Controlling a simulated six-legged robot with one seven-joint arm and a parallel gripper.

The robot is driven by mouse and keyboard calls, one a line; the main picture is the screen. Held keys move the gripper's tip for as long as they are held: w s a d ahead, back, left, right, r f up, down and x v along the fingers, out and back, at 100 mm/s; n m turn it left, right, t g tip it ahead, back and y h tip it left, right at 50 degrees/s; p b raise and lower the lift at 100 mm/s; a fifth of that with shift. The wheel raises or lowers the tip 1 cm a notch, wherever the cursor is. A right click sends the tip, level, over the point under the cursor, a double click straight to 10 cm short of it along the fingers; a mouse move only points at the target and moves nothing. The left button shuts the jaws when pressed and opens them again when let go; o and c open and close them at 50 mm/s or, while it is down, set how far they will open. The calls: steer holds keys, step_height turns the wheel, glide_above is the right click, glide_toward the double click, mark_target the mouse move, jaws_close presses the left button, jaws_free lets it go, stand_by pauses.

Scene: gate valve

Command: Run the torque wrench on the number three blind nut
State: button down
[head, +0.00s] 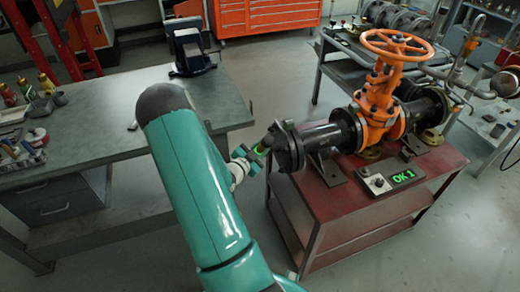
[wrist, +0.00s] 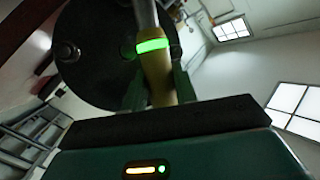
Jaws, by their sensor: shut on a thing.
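My gripper (wrist: 158,90) is shut on the torque wrench (wrist: 154,66), a tool with a yellow body, a glowing green ring and a grey shaft. In the wrist view the shaft runs up out of the top edge, so its tip is hidden. The dark round blind flange (wrist: 95,80) lies behind it, with a nut (wrist: 67,52) on its left side. In the head view my gripper (head: 250,158) is at the blind flange (head: 289,148) on the pipe's left end. Whether the wrench sits on a nut, and which one, I cannot tell.
The orange gate valve (head: 380,105) and pipe stand on a red cart (head: 335,210). A workbench (head: 90,125) with a vise (head: 188,48) is at left. Floor is clear between bench and cart.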

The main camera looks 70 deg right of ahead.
steer(key=shift+s+d, duration=0.1)
steer(key=shift+s+d, duration=1.1)
steer(key=shift+s+d+r, duration=0.1)
steer(key=shift+s+d, duration=0.35)
steer(key=shift+s, duration=0.05)
stand_by(2.2)
steer(key=shift+w+a, duration=0.35)
steer(key=shift+w, duration=0.05)
stand_by(1.2)
steer(key=shift+w+a, duration=1.35)
